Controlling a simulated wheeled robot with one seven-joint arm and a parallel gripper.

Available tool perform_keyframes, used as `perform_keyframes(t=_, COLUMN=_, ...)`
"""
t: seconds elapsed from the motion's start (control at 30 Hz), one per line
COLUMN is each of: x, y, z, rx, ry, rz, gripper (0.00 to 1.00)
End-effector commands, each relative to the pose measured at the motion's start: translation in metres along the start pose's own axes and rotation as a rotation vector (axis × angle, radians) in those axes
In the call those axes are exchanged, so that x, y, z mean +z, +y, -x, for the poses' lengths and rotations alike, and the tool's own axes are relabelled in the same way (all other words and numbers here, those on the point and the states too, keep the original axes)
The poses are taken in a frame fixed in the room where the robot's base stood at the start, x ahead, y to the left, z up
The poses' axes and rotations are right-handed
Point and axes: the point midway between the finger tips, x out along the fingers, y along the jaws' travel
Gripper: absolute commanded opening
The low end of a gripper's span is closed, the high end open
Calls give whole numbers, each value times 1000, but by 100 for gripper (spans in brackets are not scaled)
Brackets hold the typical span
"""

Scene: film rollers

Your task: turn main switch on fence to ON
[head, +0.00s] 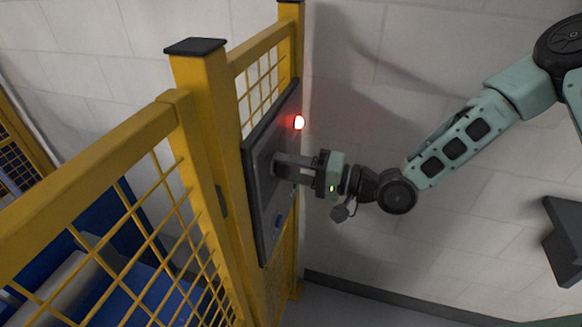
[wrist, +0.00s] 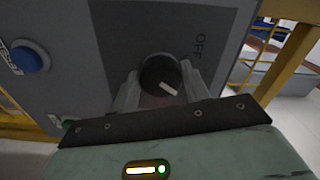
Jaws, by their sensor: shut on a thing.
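The main switch is a dark round knob (wrist: 154,70) with a white pointer line, on a grey control panel (wrist: 120,35). The pointer slants toward the lower right in the wrist view. An OFF label (wrist: 200,45) is printed at the upper right of the knob; I see no ON label. My gripper (head: 276,168) reaches the panel (head: 262,215) from the right in the head view, where its fingertips hide the knob. In the wrist view, the two fingers of my gripper (wrist: 161,90) sit on either side of the knob, shut on it.
The panel hangs on a yellow mesh fence (head: 205,120). A blue button (wrist: 30,56) and a green button (wrist: 68,122) are on the panel face. A pale wall (head: 400,60) stands behind my arm.

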Motion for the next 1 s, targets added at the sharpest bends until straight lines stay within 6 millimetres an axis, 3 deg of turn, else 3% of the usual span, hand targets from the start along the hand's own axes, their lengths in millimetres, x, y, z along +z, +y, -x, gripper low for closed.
perform_keyframes(t=0.33, x=0, y=1, z=0, rx=1, ry=2, rz=-6, gripper=23)
perform_keyframes(t=0.37, x=0, y=1, z=0, rx=1, ry=2, rz=-6, gripper=52)
perform_keyframes(t=0.43, x=0, y=1, z=0, rx=1, ry=2, rz=-5, gripper=68)
perform_keyframes(t=0.87, x=0, y=0, z=1, rx=1, ry=1, rz=-3, gripper=68)
perform_keyframes(t=1.0, x=-1, y=2, z=11, rx=2, ry=4, rz=-3, gripper=68)
